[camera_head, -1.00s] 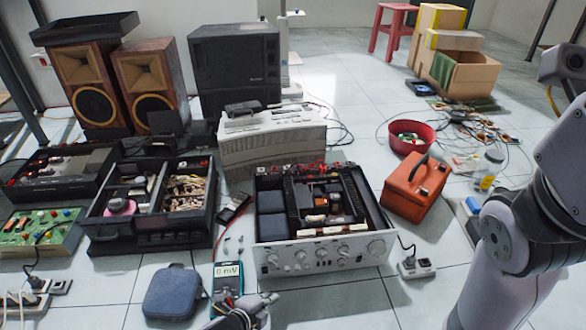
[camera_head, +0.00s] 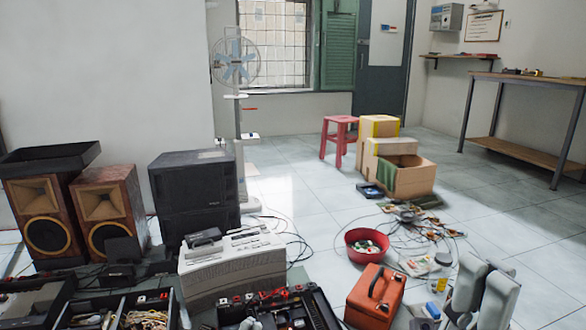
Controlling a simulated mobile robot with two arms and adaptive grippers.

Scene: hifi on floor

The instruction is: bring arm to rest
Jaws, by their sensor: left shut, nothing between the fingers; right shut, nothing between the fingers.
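Grey links of my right arm (camera_head: 485,292) stand at the lower right, beside the orange tool case (camera_head: 375,296). My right gripper is out of the picture.
Wooden speakers (camera_head: 110,212) and a black cabinet (camera_head: 195,196) stand at left. A white device (camera_head: 232,268) stands in front. A red bowl (camera_head: 366,246), loose cables and cardboard boxes (camera_head: 412,180) lie right of centre. Floor at far right is clear.

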